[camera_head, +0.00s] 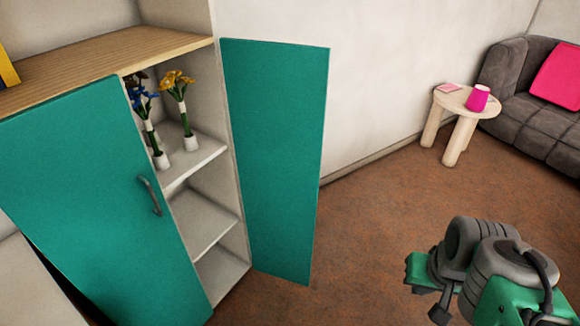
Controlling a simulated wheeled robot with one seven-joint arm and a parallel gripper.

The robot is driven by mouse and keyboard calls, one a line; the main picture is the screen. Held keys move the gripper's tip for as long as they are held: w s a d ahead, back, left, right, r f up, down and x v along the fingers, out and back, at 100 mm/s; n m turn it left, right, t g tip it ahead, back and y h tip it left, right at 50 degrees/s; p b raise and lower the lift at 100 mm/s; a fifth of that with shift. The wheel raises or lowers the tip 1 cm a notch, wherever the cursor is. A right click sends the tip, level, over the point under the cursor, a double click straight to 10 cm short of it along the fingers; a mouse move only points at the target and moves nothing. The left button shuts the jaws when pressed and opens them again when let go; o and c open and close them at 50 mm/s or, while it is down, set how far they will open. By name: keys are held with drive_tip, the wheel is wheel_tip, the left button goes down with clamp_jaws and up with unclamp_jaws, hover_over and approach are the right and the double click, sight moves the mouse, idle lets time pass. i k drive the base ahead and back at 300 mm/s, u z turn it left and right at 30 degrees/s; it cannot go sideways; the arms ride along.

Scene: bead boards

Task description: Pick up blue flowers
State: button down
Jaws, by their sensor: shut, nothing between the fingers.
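The blue flowers (145,101) stand in a white pot (160,160) on the upper shelf of the cabinet, with a white band around the green stems. The left door's edge hides part of their left side. Yellow flowers (177,79) stand just right of them in a similar white pot. My gripper (430,295) is low at the right of the picture, over the brown floor, far from the flowers. It is shut and empty, and small and partly hidden by my arm.
The right teal door (275,150) is swung wide open. A round side table (455,100) and a grey sofa (535,85) stand behind right. Brown floor (370,230) is clear.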

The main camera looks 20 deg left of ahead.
sight(135, 100)
drive_tip(key=i, duration=3.25)
drive_tip(key=u, duration=2)
drive_tip(key=k, duration=0.75)
drive_tip(key=u, duration=1.4)
